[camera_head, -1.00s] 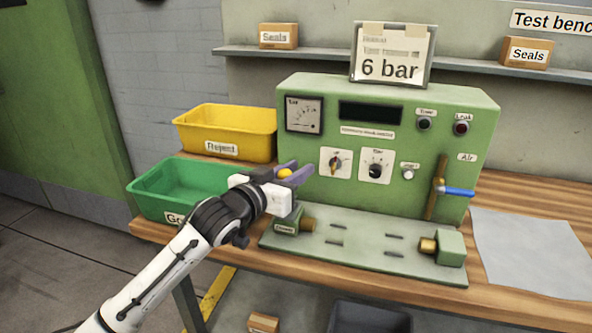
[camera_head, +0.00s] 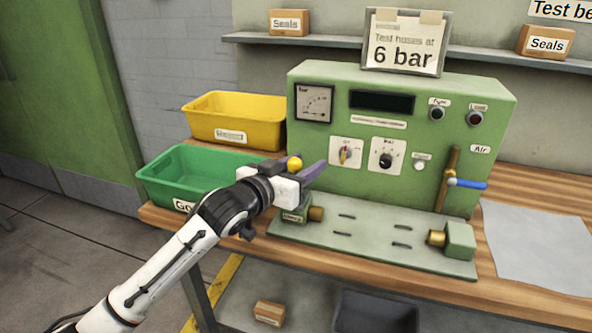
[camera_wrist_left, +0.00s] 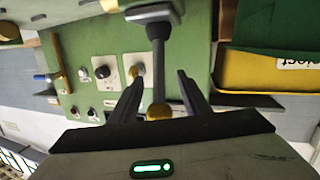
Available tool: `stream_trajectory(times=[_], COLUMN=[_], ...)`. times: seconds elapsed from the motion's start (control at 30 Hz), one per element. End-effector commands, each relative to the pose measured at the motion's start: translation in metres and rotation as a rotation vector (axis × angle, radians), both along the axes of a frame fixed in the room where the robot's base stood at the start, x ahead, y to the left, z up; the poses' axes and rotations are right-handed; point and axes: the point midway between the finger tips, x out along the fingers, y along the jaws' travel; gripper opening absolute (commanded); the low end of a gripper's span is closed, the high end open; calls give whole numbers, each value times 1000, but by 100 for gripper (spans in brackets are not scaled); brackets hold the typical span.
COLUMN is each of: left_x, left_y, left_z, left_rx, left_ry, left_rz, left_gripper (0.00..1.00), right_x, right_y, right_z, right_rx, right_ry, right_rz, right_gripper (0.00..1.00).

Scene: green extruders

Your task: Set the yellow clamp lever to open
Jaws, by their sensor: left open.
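The yellow clamp lever shows in the head view as a yellow ball knob (camera_head: 294,163) just above my left gripper (camera_head: 304,171), over the left clamp block (camera_head: 294,213). In the left wrist view its dark rod (camera_wrist_left: 158,75) runs between my two fingers (camera_wrist_left: 157,92), with the yellow knob (camera_wrist_left: 159,112) close to the palm. The left gripper is open around the lever, with a gap visible on each side of the rod. The gripper hides the lever's lower part in the head view. My right gripper is out of view.
The green test machine (camera_head: 475,130) stands behind, with dials and a blue-handled air valve (camera_head: 466,184). A green bin (camera_head: 160,180) and a yellow bin (camera_head: 190,117) sit to the left. The right clamp block (camera_head: 460,240) and a grey sheet (camera_head: 535,245) lie to the right.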

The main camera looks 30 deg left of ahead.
Motion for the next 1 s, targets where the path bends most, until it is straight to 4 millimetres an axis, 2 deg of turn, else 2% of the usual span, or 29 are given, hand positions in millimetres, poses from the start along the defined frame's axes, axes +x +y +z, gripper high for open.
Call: stream_trajectory(times=[0.3,0.5,0.63,0.9,1.0], left_x=[-58,-87,-95,-96,-97], left_y=[7,10,11,12,10], left_z=[5,10,12,12,9], left_rx=[1,-1,-1,-1,-22], left_ry=[3,3,4,3,0], left_rz=[-1,-2,-2,-1,-3], left_gripper=[43,43,43,43,28], right_x=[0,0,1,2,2], right_y=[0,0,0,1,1], right_z=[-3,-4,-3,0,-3], right_rx=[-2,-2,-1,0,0], right_ry=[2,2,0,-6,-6], right_rz=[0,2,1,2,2], right_gripper=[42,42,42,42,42])
